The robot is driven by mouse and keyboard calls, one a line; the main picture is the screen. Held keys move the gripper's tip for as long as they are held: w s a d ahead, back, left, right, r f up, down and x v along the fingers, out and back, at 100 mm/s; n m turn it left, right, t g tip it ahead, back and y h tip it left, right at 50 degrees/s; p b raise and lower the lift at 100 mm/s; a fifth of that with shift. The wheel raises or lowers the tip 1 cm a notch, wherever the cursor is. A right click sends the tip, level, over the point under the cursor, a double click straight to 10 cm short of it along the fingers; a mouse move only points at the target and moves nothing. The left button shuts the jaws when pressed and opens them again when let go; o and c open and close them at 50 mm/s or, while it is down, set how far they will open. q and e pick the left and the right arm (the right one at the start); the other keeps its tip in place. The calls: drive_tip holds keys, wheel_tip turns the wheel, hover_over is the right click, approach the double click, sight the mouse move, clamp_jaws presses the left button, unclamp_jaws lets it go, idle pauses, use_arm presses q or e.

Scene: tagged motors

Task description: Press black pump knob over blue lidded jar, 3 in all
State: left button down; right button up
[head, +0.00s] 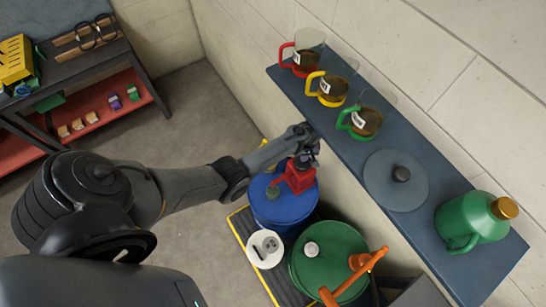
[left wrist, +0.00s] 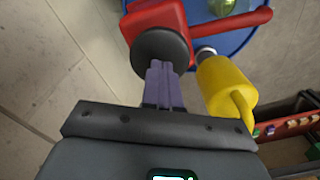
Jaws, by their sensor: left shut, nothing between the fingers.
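The black pump knob (left wrist: 160,48) is a round dark disc on top of the red pump body (left wrist: 160,17) in the left wrist view. My left gripper (head: 305,158) is right over the pump and hides most of the knob in the head view. Its purple fingers (left wrist: 161,72) are shut and empty, with the tips overlapping the knob's edge. I cannot tell if they touch it. My right gripper is out of view.
A green drum (head: 330,258) with an orange-handled tool (head: 352,276) and a white bucket (head: 265,249) stand close by. A yellow object (left wrist: 226,84) is beside the fingers. A wall shelf (head: 318,122) holds several jugs, a grey lid and a green container.

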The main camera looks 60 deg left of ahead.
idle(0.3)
use_arm(q)
drive_tip(key=shift+f, duration=0.25)
drive_tip(key=shift+f+b, duration=0.85)
drive_tip(key=shift+b, duration=0.1)
drive_tip(key=shift+f+b, duration=0.8)
drive_tip(key=shift+f, duration=0.2)
drive_tip(key=shift+r, duration=0.15)
drive_tip(key=shift+r+p, duration=1.95)
drive_tip(key=shift+p, duration=0.2)
